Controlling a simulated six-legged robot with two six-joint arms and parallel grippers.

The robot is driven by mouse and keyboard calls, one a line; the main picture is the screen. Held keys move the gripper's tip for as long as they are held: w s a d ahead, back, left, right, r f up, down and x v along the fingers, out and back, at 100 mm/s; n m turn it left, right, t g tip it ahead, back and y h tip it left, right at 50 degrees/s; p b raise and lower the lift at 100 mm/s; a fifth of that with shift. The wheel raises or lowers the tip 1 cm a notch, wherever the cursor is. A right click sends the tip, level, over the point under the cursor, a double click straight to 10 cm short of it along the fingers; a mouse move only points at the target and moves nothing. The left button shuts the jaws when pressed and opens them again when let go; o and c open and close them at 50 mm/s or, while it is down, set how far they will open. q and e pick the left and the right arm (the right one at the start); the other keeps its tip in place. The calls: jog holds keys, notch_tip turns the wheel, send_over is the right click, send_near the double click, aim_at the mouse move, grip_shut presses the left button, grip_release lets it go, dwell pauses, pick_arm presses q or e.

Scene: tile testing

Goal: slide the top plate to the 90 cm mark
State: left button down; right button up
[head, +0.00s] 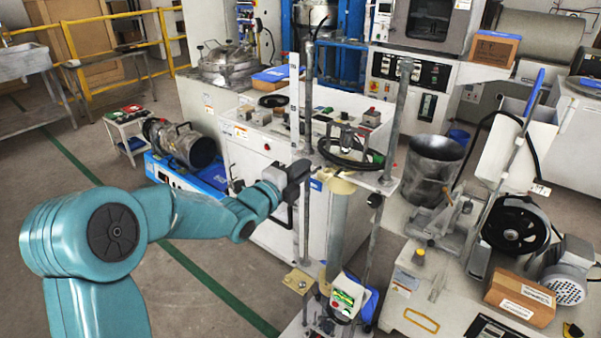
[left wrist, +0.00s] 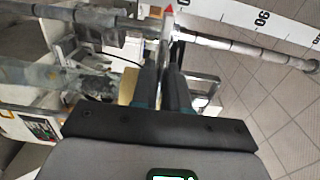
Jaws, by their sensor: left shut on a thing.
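The top plate (head: 378,180) is a pale flat plate carried level on the upright metal posts (head: 308,130) of a test rig. My left gripper (head: 302,170) is at its left edge, shut on it; my gripper hides part of that edge. In the left wrist view the gripper fingers (left wrist: 172,92) close around a thin edge. A white scale (head: 294,95) stands upright beside the left post. It also shows in the left wrist view (left wrist: 235,10), with a mark that looks like 90. A red pointer tip (left wrist: 168,10) lies left of that mark in the picture. My right gripper is not in view.
A white cabinet (head: 250,145) stands behind the rig. A bench with a black wheel (head: 515,225) and a cardboard box (head: 520,298) is at right.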

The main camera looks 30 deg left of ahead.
pick_arm(q)
jog(key=shift+r+p, duration=0.65)
jog(key=shift+r, duration=2.05)
jog(key=shift+r+p, duration=1.2)
jog(key=shift+r, duration=1.65)
jog(key=c, duration=1.6)
grip_release()
jog(key=shift+r, duration=0.1)
jog(key=o, duration=0.4)
jog(key=shift+c, duration=0.2)
jog(key=s+b, duration=0.2)
jog(key=s, duration=0.5)
jog(key=shift+a+b, duration=0.25)
jog(key=shift+b, duration=0.1)
